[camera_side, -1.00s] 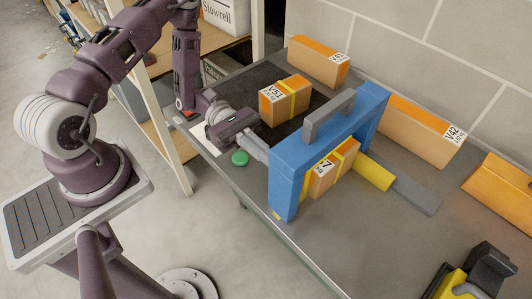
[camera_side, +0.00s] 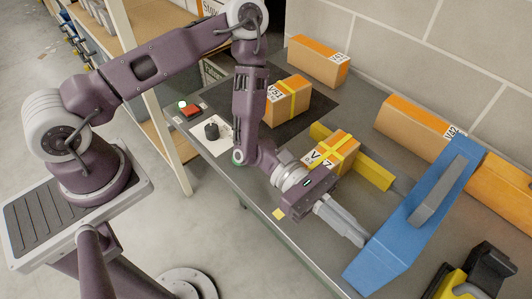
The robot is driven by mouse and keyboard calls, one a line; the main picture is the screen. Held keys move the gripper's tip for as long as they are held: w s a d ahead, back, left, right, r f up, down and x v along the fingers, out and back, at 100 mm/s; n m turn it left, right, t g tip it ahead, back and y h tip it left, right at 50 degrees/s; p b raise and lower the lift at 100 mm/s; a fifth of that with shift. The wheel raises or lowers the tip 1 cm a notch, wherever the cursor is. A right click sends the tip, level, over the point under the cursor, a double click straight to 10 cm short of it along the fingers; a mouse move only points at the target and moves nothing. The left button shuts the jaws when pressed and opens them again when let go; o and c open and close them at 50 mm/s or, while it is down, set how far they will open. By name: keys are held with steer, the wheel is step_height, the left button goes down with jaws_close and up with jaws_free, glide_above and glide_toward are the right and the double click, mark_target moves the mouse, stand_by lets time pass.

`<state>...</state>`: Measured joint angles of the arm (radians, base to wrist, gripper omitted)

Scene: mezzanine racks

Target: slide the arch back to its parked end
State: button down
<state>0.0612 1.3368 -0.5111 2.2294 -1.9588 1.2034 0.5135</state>
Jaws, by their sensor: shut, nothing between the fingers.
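The blue arch (camera_side: 403,228) with a grey bar (camera_side: 438,190) on top stands at the right part of the table. My gripper (camera_side: 357,236) is shut and empty, with its fingertips at the arch's near left side. They look touching, but I cannot be sure. A box marked V and 7 (camera_side: 325,158), with yellow tape, sits left of the arch, clear of it and just behind my gripper. A yellow strip (camera_side: 372,174) lies along the table behind that box and runs towards the arch. The far leg of the arch is largely hidden.
The taped box V51 (camera_side: 290,94) sits on a dark mat (camera_side: 318,104). Box V41 (camera_side: 318,62), box V42 (camera_side: 410,128) and another box (camera_side: 505,190) line the wall. A yellow and black device (camera_side: 470,278) stands close to the arch at the lower right. A small yellow mark (camera_side: 279,213) is near the front edge.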

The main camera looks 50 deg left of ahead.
steer(key=shift+d+r, duration=0.1)
steer(key=shift+d, duration=0.7)
steer(key=a, duration=1.4)
steer(key=shift+a, duration=0.3)
step_height(320, 180, up, 10)
